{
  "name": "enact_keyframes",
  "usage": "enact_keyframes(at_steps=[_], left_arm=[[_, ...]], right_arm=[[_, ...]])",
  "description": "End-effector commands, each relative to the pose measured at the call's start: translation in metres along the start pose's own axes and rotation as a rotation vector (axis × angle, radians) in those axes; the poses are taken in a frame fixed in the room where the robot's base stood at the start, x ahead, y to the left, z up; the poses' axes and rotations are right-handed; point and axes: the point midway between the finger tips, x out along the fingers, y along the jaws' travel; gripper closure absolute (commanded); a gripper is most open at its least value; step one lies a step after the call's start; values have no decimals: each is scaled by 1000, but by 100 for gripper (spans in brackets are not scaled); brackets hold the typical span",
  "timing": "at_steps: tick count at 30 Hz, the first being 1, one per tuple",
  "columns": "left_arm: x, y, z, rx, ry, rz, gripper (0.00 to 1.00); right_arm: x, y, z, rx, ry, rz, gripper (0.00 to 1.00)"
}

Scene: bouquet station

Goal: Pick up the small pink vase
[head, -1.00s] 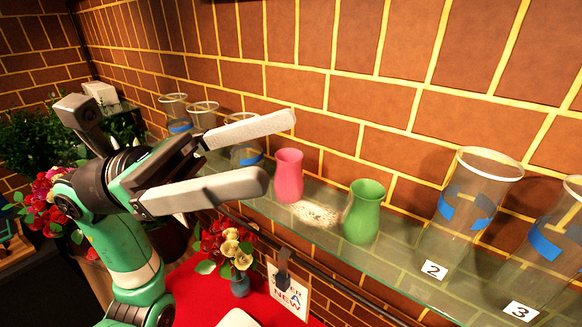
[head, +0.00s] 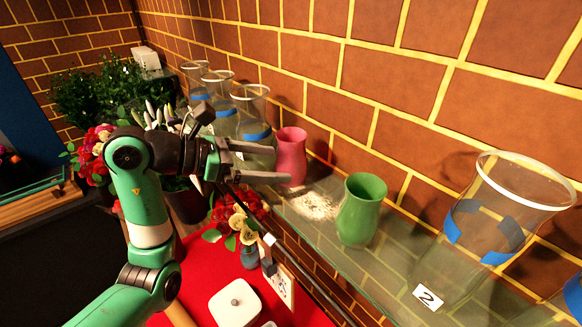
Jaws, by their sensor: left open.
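The small pink vase (head: 291,158) stands upright on the glass shelf (head: 330,235), right of the clear vases and left of a green vase (head: 361,210). My left gripper (head: 284,167) comes in from the left, with its pale fingers open and pointing right toward the pink vase. One finger overlaps the lower left part of the vase in the picture. I cannot tell whether the finger touches it. The vase's lower left side is partly hidden. My right gripper is not in view.
Several clear vases (head: 251,115) with blue tape stand left of the pink vase. A larger clear vase (head: 485,235) stands at right behind a "2" card (head: 428,297). Flowers in a small vase (head: 249,258) and a white lidded dish (head: 236,303) are on the red table (head: 195,250) below.

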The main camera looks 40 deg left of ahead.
Motion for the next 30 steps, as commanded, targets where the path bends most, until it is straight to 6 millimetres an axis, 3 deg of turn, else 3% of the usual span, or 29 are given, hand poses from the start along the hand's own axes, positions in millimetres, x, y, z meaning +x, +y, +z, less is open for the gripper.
enact_keyframes(at_steps=[4, 12, 19, 30], left_arm=[[10, 0, 1, -2, 1, -2, 0], [50, 2, 2, -1, 1, -2, 0], [52, 3, 2, 0, -1, 0, 0], [51, 3, 2, 0, -1, 0, 67]], right_arm=[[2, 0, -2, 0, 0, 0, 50], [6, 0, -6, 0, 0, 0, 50], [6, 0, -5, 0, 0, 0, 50], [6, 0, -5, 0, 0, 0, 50]])
